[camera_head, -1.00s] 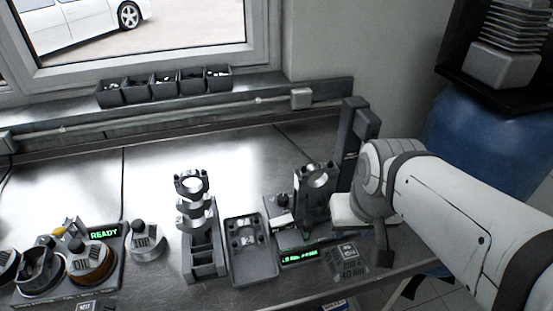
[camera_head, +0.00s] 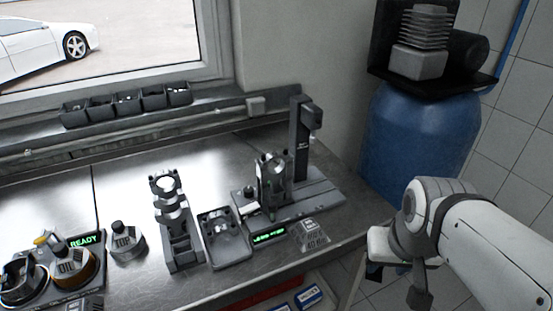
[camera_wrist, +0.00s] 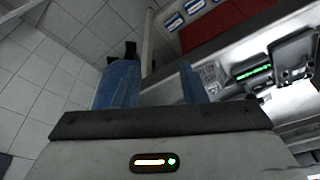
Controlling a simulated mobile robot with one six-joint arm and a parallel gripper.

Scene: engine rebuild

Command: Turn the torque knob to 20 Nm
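The torque knob (camera_head: 250,191) is a small dark knob on the grey torque fixture base, left of the upright clamp in the head view. A green-lit display (camera_head: 268,236) sits at the front of this fixture; its reading is too small to make out. A card (camera_head: 313,231) marked 40 Nm lies beside it. My gripper (camera_head: 374,272) hangs off the bench's right end, well right of the knob and apart from it. In the wrist view, two blue fingers (camera_wrist: 153,80) stand apart with nothing between them. The knob is not clearly seen there.
A dark post (camera_head: 299,140) rises at the back of the fixture. A tray (camera_head: 225,240), a stand with rings (camera_head: 180,245) and a TOP pot (camera_head: 127,243) are to the left. A blue drum (camera_head: 415,140) stands behind my arm. A red shelf (camera_wrist: 225,22) is below the bench.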

